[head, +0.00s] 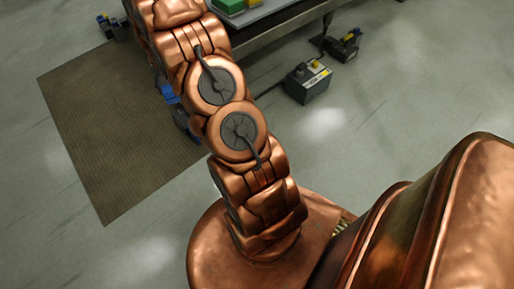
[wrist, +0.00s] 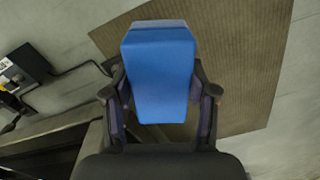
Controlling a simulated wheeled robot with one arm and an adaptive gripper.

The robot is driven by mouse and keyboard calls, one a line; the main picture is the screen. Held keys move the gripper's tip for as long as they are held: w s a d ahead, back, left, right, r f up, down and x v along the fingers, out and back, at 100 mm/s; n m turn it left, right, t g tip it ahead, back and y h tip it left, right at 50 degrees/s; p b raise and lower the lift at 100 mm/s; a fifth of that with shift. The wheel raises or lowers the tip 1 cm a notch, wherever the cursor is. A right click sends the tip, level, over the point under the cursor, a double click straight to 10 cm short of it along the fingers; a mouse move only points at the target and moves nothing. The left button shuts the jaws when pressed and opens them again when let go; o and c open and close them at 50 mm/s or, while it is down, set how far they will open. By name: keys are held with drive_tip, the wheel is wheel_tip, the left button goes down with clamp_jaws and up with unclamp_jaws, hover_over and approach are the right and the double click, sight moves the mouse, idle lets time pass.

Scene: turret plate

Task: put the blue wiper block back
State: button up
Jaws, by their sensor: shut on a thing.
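The blue wiper block (wrist: 160,75) fills the middle of the wrist view, its long face towards the camera. My gripper (wrist: 160,88) is shut on it, one dark finger on each side. The block is held over the floor mat, clear of the table. In the head view my arm hides most of the gripper; patches of blue (head: 168,93) show beside the arm, and I cannot tell which part they are. A grey plate (head: 262,14) on the table at the top edge bears a green block (head: 229,5) and a yellow block (head: 252,3); most of it is out of view.
The table (head: 290,25) edge runs along the top. A brown mat (head: 100,130) lies on the floor at left. The floor in front is clear.

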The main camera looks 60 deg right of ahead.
drive_tip(key=s+d+f+m+b, duration=0.1)
drive_tip(key=s+d+f+m, duration=0.1)
drive_tip(key=s+d+f, duration=0.45)
drive_tip(key=s+d+f+m+b, duration=0.2)
drive_tip(key=s+d+f, duration=0.15)
drive_tip(key=f, duration=0.55)
drive_tip(key=s+d+f+m+b, duration=0.1)
drive_tip(key=s+d+f+m, duration=0.25)
drive_tip(key=d+f, duration=0.35)
drive_tip(key=s+d+f+m+b, duration=0.2)
drive_tip(key=s+f+m, duration=0.1)
drive_tip(key=s+f, duration=0.85)
drive_tip(key=s+d+f+m+b, duration=0.1)
drive_tip(key=s+f+m+b, duration=0.15)
drive_tip(key=s+f, duration=0.9)
drive_tip(key=shift+m, duration=0.5)
drive_tip(key=w+d+b, duration=0.1)
drive_tip(key=w, duration=0.4)
drive_tip(key=w+d+f+b, duration=0.1)
drive_tip(key=w+d, duration=0.1)
drive_tip(key=w, duration=0.3)
drive_tip(key=w+d+f+b, duration=0.1)
drive_tip(key=w, duration=0.4)
drive_tip(key=shift+d+b, duration=0.3)
drive_tip(key=shift+d, duration=0.1)
drive_tip(key=shift+w+d+f, duration=0.1)
drive_tip(key=shift+w+f, duration=0.05)
drive_tip(key=shift+f, duration=0.05)
drive_tip(key=shift+f+b, duration=0.8)
drive_tip(key=shift+f, duration=0.8)
